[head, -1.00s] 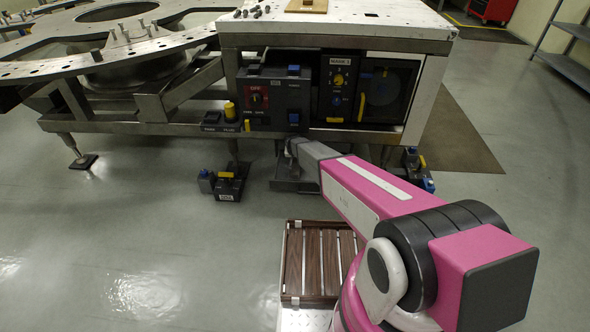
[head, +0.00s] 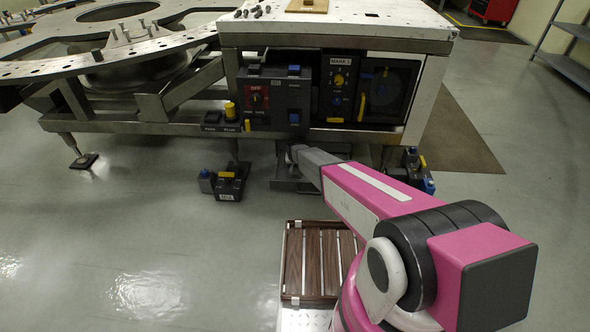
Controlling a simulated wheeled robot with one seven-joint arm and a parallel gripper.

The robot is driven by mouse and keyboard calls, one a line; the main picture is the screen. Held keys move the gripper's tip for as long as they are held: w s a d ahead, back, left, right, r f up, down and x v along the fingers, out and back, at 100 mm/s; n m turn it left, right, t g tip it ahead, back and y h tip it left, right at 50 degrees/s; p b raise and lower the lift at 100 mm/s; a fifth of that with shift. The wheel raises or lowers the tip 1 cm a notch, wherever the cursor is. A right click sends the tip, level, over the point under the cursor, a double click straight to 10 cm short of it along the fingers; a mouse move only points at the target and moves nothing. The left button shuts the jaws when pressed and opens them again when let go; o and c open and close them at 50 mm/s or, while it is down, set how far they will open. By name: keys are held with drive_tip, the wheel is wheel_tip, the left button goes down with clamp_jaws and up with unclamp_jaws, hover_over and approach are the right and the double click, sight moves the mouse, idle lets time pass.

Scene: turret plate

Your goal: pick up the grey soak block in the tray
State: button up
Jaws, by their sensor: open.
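A low grey metal tray (head: 285,185) sticks out under the front of the control cabinet, close to the floor. My gripper (head: 294,156) is at the far end of my pink arm, over the back part of this tray. It is small here and its fingers are mostly hidden by the grey wrist, but it is open. I cannot make out the grey soak block; the tray's inside is dark and partly covered by my wrist and arm.
The cabinet's control panel (head: 274,97) stands just above my wrist. A dark block with blue and yellow parts (head: 228,185) sits on the floor left of the tray; a similar one (head: 412,162) is at right. The floor at front left is clear.

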drive_tip(key=shift+f, duration=0.1)
drive_tip(key=c, duration=1.1)
